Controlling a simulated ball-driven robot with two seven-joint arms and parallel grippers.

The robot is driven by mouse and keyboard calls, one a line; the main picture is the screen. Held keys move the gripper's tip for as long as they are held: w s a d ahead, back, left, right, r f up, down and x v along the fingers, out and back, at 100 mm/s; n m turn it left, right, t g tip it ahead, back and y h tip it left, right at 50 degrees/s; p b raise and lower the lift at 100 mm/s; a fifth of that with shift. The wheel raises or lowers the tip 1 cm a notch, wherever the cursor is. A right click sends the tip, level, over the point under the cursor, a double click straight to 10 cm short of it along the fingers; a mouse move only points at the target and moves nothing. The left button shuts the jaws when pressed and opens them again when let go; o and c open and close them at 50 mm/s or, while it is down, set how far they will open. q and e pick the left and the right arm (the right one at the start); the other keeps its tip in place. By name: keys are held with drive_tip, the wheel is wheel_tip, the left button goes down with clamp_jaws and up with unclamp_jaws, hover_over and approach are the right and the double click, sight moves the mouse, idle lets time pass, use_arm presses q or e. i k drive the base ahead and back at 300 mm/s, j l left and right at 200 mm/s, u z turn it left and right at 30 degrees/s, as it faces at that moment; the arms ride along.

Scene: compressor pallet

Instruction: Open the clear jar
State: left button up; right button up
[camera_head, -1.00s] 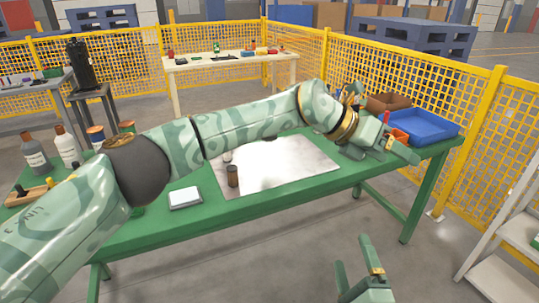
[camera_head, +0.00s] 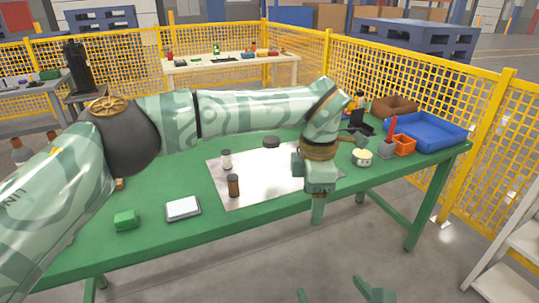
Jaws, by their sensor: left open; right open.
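A small clear, whitish jar (camera_head: 226,162) stands upright on the grey metal sheet (camera_head: 240,201) on the green table; whether its lid is on is too small to tell. A brown jar (camera_head: 233,187) stands just in front of it. A dark round piece (camera_head: 271,141) is at the sheet's back edge. My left gripper (camera_head: 318,212) points down near the table's front edge, to the right of both jars and apart from them. It is open, though only one finger shows clearly. My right gripper (camera_head: 338,293) is open at the bottom edge, below the table front, mostly out of frame.
A white-framed pad (camera_head: 183,208) and a green block (camera_head: 125,220) lie at the front left. A pale round pot (camera_head: 362,158), an orange bin (camera_head: 404,145) and a blue tray (camera_head: 428,130) are at the right. My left arm spans the table's back.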

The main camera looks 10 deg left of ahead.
sight(271, 157)
drive_tip(key=i+j, duration=0.25)
drive_tip(key=i, duration=0.15)
drive_tip(key=i+j, duration=0.25)
drive_tip(key=i, duration=0.2)
drive_tip(key=i+j, duration=0.25)
drive_tip(key=i, duration=0.15)
